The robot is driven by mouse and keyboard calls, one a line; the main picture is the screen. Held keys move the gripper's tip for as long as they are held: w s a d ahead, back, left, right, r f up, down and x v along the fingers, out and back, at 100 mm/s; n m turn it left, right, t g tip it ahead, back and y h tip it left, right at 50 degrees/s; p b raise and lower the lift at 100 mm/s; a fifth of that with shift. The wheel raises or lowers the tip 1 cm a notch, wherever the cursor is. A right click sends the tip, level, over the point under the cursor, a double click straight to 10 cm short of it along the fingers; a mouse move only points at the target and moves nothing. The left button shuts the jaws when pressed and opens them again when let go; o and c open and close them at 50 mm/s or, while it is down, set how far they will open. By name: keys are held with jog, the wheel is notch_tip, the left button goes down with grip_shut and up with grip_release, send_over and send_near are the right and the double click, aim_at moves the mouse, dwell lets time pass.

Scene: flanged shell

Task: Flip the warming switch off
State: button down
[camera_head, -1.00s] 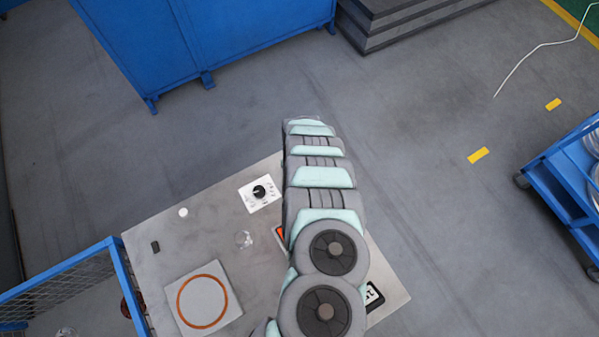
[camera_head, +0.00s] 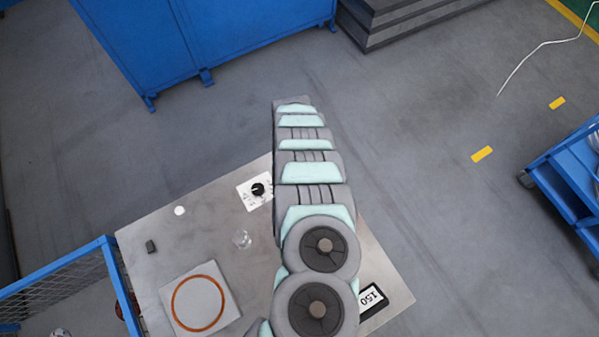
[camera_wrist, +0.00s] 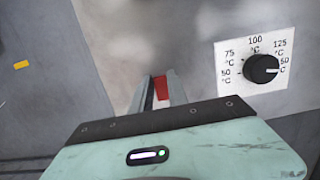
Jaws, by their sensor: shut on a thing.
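My gripper (camera_wrist: 158,94) shows in the wrist view, with its two fingers close together on a small red part (camera_wrist: 161,88). The red part appears to be the warming switch, but the fingers hide most of it. Its on or off position cannot be told. In the head view my arm hides the fingertips and the switch. The switch sits on the grey metal panel top (camera_head: 190,235), to the left of the temperature dial in the wrist view.
A white temperature dial (camera_wrist: 265,68) with a black knob is close beside my gripper; it also shows in the head view (camera_head: 258,190). A display reading 150 (camera_head: 371,299) and a plate with an orange ring (camera_head: 198,303) lie on the panel. A blue mesh cart (camera_head: 112,285) stands left.

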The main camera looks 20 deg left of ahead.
jog(key=shift+w+a+f+g+h+b, duration=0.25)
jog(key=shift+h+b, duration=0.2)
jog(key=shift+b, duration=1.3)
jog(key=shift+a+f+g+h+b, duration=0.15)
jog(key=shift+g+h+b, duration=0.25)
jog(key=shift+b, duration=1.35)
jog(key=shift+d+r+b, duration=0.1)
jog(key=shift+r+b, duration=0.2)
jog(key=shift+b, duration=0.3)
jog(key=shift+r+h, duration=0.2)
jog(key=shift+h, duration=0.05)
jog(key=c, duration=1.3)
grip_release()
jog(key=v, duration=1.1)
jog(key=shift+d, duration=0.1)
